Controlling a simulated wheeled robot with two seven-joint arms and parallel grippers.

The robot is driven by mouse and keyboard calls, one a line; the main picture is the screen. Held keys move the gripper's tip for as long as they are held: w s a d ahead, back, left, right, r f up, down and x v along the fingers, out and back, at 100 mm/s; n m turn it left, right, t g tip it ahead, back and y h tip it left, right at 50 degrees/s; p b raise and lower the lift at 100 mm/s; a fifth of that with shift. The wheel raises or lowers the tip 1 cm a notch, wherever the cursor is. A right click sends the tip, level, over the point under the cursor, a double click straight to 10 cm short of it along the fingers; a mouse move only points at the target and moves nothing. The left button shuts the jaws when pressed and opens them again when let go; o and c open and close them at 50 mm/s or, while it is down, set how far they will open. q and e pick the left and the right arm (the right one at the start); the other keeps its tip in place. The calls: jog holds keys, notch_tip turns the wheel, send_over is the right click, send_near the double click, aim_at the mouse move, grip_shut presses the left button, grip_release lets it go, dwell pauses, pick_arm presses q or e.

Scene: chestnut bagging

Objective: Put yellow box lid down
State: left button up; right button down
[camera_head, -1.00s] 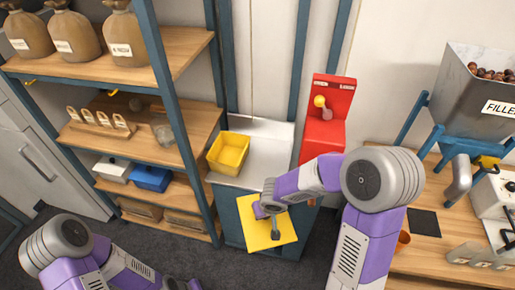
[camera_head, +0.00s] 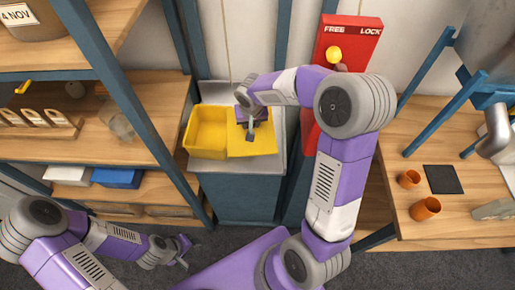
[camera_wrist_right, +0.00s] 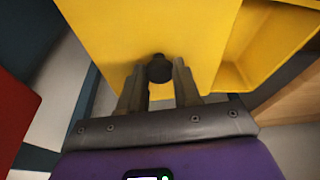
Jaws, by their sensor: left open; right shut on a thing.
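The yellow box (camera_head: 199,151) stands open on the light counter, its inside showing; part of it is in the right wrist view (camera_wrist_right: 272,42). The flat yellow lid (camera_head: 263,146) is just right of the box, over the counter. It fills the upper middle of the right wrist view (camera_wrist_right: 140,30). My right gripper (camera_head: 249,130) is shut on the lid's dark knob (camera_wrist_right: 159,69), one finger on each side. I cannot tell whether the lid touches the counter or the box rim. My left gripper (camera_head: 184,253) is open and empty, low over the floor.
The counter (camera_head: 205,93) has a bare strip behind the box. A wooden shelf unit (camera_head: 150,140) stands close on the left. A red FREE/LOCK panel (camera_head: 352,35) rises on the right. Orange cups (camera_head: 425,209) and a black pad (camera_head: 443,179) are on the right-hand table.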

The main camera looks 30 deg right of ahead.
jog(key=shift+m+h, duration=0.3)
jog(key=shift+m, duration=0.6)
jog(key=d+b, duration=0.1)
jog(key=w+d+f+b, duration=0.1)
jog(key=b, duration=0.1)
jog(key=w+d+b, duration=0.1)
jog(key=shift+d+f, duration=0.1)
jog(key=shift+f, duration=0.15)
jog(key=shift+w+d+r+b, duration=0.1)
jog(key=shift+d+b, duration=0.25)
jog(key=shift+b, duration=0.35)
jog(key=shift+f+m, duration=0.2)
jog(key=shift+m, duration=0.1)
notch_tip(320, 180, down, 10)
jog(key=b, duration=0.3)
jog(key=shift+d+r, duration=0.1)
jog(key=shift+r, duration=0.1)
pick_arm(q)
notch_tip(320, 180, down, 10)
pick_arm(e)
jog(key=shift+r, duration=0.1)
pick_arm(q)
jog(key=shift+w+f, duration=0.1)
jog(key=shift+f, duration=0.1)
